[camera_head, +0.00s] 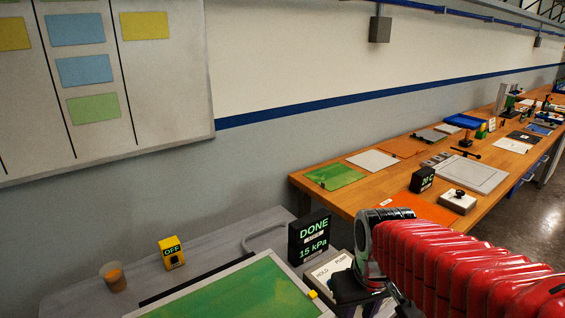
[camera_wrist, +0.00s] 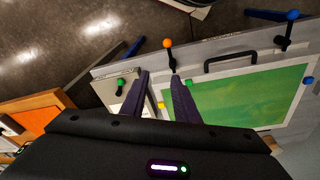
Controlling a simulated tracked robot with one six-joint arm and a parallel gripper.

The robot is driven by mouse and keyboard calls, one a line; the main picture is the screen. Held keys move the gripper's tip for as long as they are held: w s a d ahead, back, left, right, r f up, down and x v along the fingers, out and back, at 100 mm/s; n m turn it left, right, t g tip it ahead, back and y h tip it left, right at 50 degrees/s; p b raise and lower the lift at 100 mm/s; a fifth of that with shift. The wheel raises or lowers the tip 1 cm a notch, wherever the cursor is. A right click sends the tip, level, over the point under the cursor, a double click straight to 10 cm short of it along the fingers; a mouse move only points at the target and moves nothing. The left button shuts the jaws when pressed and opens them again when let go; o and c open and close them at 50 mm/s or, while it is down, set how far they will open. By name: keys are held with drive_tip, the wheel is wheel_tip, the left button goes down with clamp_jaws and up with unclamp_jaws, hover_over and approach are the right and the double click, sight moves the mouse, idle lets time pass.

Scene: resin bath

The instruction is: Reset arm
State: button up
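My red-sleeved arm reaches in from the right in the camera_head view. My gripper (camera_head: 375,300) is low over the pump box (camera_head: 338,270), which is labelled HOLD and PUMP; the arm partly covers this box. In the wrist view my gripper (camera_wrist: 161,78) has its two dark fingers apart, with nothing held between them. A box with a green-knobbed lever (camera_wrist: 119,86) shows just left of the fingers. A green framed panel (camera_wrist: 260,95) lies to the right of the fingers; it also shows in the camera_head view (camera_head: 240,290).
A black display (camera_head: 310,238) reads DONE and 15 kPa. A yellow OFF box (camera_head: 172,252) and a cup of orange liquid (camera_head: 115,280) stand to the left on the grey bench. An orange-knobbed lever (camera_wrist: 167,45) stands near the fingers. A wooden bench (camera_head: 400,180) with several tools runs along the wall.

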drive_tip(key=s+r+m+t, duration=0.2)
drive_tip(key=s+r, duration=0.3)
drive_tip(key=s, duration=0.3)
drive_tip(key=shift+s+d+r+t, duration=0.2)
drive_tip(key=shift+d+r+t, duration=0.1)
drive_tip(key=shift+t, duration=0.5)
